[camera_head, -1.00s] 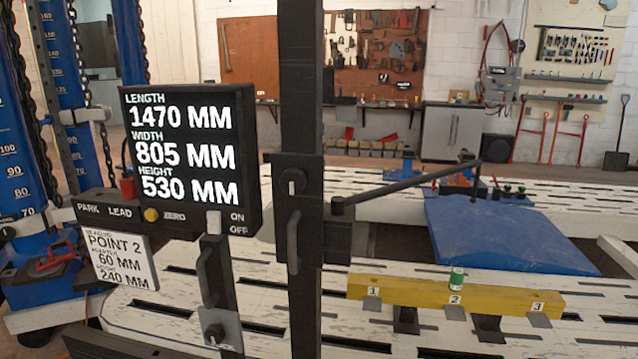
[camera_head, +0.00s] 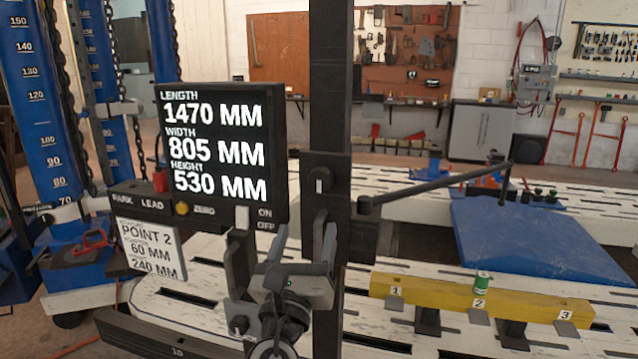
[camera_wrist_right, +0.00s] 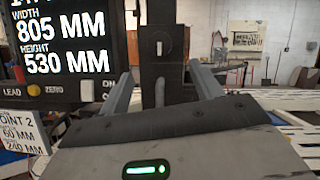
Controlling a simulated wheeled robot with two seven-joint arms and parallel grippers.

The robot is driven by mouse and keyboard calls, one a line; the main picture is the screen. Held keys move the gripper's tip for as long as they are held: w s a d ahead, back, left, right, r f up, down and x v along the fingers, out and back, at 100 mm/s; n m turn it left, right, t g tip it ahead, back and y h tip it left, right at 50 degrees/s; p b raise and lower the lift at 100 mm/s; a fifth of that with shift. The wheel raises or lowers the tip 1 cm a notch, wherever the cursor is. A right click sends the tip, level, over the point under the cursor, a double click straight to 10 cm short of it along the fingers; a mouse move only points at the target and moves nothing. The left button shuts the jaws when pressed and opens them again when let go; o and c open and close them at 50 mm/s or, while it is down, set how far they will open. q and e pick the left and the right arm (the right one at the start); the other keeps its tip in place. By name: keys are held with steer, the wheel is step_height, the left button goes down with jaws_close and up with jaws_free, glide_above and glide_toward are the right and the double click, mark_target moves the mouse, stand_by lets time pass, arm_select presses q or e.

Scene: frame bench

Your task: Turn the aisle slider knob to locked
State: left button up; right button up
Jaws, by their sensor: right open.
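A dark upright post (camera_head: 331,60) carries a black slider block with a small grey knob (camera_head: 320,182) on its face. In the right wrist view the knob (camera_wrist_right: 159,48) stands with its grip about upright. A dark pull handle (camera_wrist_right: 158,93) is below it. A second knob (camera_head: 239,325) sits on a grey plate lower left. I cannot tell by label which is the aisle one. My right gripper (camera_head: 298,243) is open in front of the post, below the upper knob. Its fingertips (camera_wrist_right: 160,80) stand either side of the handle in view, apparently empty.
A black display (camera_head: 221,140) with a switch row stands close left of the post. A dark arm (camera_head: 435,186) juts right from the slider.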

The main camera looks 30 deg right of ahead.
mark_target(320, 184)
steer(key=p+x, duration=0.2)
steer(key=x, duration=1)
steer(key=shift+w+d+r, duration=0.1)
steer(key=shift+d, duration=0.05)
steer(key=c, duration=1)
